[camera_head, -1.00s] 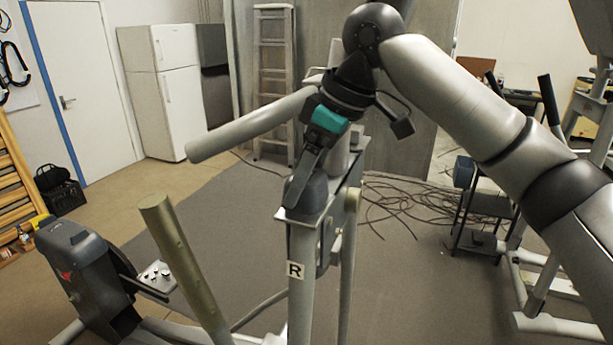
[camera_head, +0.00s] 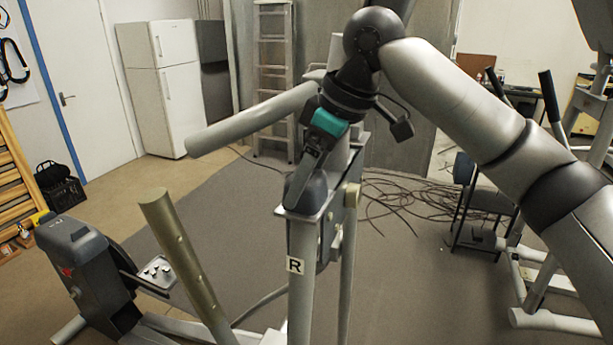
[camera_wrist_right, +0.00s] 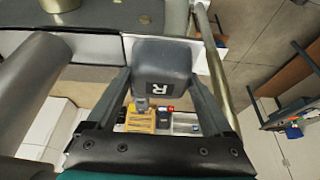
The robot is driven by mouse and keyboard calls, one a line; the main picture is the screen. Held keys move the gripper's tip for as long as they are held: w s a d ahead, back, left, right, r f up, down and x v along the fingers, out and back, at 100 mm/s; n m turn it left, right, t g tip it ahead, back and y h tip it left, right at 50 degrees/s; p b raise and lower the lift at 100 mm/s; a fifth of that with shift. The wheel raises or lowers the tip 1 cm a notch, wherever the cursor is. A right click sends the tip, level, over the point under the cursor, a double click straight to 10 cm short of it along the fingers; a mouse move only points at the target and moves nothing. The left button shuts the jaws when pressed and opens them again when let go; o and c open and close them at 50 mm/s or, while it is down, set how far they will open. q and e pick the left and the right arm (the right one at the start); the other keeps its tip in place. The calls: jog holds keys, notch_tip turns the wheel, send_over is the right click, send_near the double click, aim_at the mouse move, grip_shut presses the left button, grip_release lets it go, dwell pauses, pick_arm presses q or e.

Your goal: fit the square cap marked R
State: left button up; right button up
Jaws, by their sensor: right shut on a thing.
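The square cap (camera_wrist_right: 163,62) is dark grey with rounded edges and a black R label (camera_wrist_right: 165,88) on its face. It sits between the two fingers of my right gripper (camera_wrist_right: 162,75), which are shut on it. In the head view my right gripper (camera_head: 305,185) points down over the top of the upright post (camera_head: 301,290), which bears its own R label. The cap (camera_head: 308,194) shows there at the post's top plate (camera_head: 298,214). I cannot tell how far it is seated, as the fingers hide part of it. My left gripper is out of view.
A long grey handle bar (camera_head: 250,122) runs left behind the gripper. A bare tan post (camera_head: 185,260) rises to the left. A dark grey machine housing (camera_head: 82,270) stands at lower left, with a small plate of bolts (camera_head: 157,272) beside it. Cables (camera_head: 405,200) lie on the floor behind.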

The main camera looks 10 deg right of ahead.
jog(key=shift+f, duration=0.1)
jog(key=o, duration=1.2)
jog(key=v, duration=1.5)
